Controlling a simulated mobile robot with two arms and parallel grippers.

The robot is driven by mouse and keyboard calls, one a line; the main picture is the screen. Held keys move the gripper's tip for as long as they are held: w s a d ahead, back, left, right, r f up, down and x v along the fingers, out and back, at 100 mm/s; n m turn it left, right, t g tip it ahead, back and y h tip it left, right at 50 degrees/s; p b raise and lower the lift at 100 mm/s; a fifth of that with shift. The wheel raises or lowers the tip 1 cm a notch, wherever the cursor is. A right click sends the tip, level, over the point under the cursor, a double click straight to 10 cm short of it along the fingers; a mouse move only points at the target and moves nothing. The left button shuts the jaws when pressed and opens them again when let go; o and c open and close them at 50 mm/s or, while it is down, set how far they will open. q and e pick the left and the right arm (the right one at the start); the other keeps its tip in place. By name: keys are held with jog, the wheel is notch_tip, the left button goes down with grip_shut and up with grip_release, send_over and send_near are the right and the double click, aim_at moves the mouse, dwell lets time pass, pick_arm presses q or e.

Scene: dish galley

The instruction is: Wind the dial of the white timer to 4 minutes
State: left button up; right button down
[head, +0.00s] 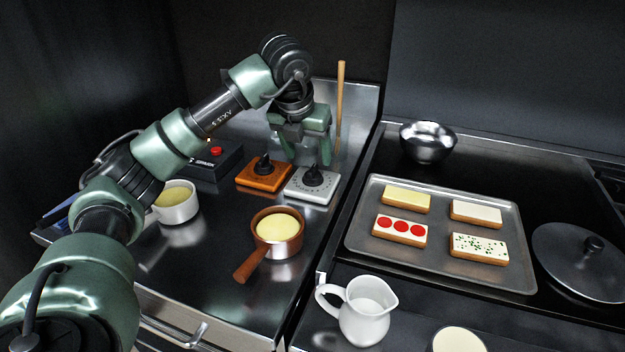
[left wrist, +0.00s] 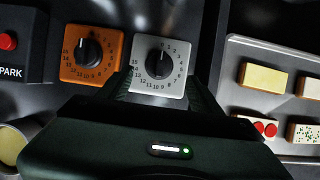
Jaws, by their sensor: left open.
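The white timer (head: 296,192) stands on the steel counter beside an orange timer (head: 252,181). Its black dial (head: 314,175) shows face-on in the left wrist view (left wrist: 159,64), with its pointer toward the top of the number ring, near the zero end. My left gripper (head: 308,161) is open, pointing down over the white timer. Its two fingers are apart, one toward each side of the dial, and nothing is held. In the left wrist view, the fingers flank the timer's lower part. Whether they touch it is unclear. My right gripper is out of view.
A black box with a red button (head: 216,151) stands left of the orange timer. A brown-handled pan (head: 275,246) and a white bowl (head: 176,210) are nearer. A wooden stick (head: 340,105) rises behind. A tray (head: 362,250) of topped slices lies right.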

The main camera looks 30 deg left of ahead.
aim_at(311, 169)
pick_arm(q)
jog(key=x, duration=0.7)
jog(key=shift+p, duration=0.3)
jog(key=c, duration=1.4)
jog(key=shift+o, duration=0.2)
